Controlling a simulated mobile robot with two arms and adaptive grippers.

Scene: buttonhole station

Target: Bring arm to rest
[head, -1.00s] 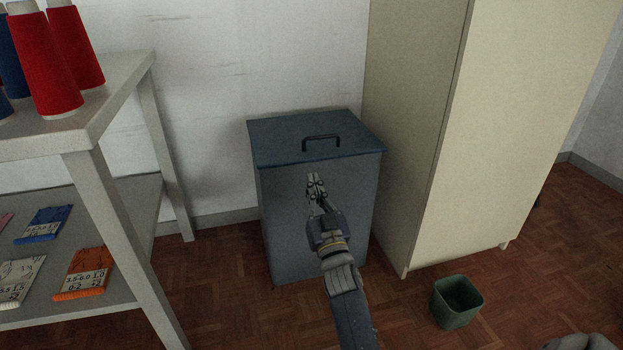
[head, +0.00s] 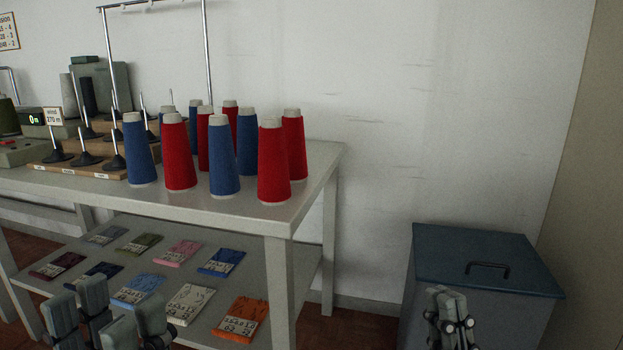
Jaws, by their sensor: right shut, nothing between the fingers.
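My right gripper (head: 450,315) is at the bottom of the head view, right of centre. Its fingers point up and are together with nothing between them. It stands in front of the blue-grey lidded bin (head: 487,258) and hides part of its front. I cannot tell how far apart they are. The bin's lid is shut and has a dark handle (head: 487,268). My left gripper (head: 106,312) is at the lower left, its fingers spread apart and empty, in front of the table's lower shelf. Both arms are mostly out of frame.
A table (head: 318,170) holds several red and blue thread cones (head: 224,158) and a wooden spindle rack (head: 90,165). Its lower shelf (head: 255,282) carries several coloured packets, including an orange one (head: 241,317). A beige cabinet (head: 590,190) stands at the right. Floor shows between table and bin.

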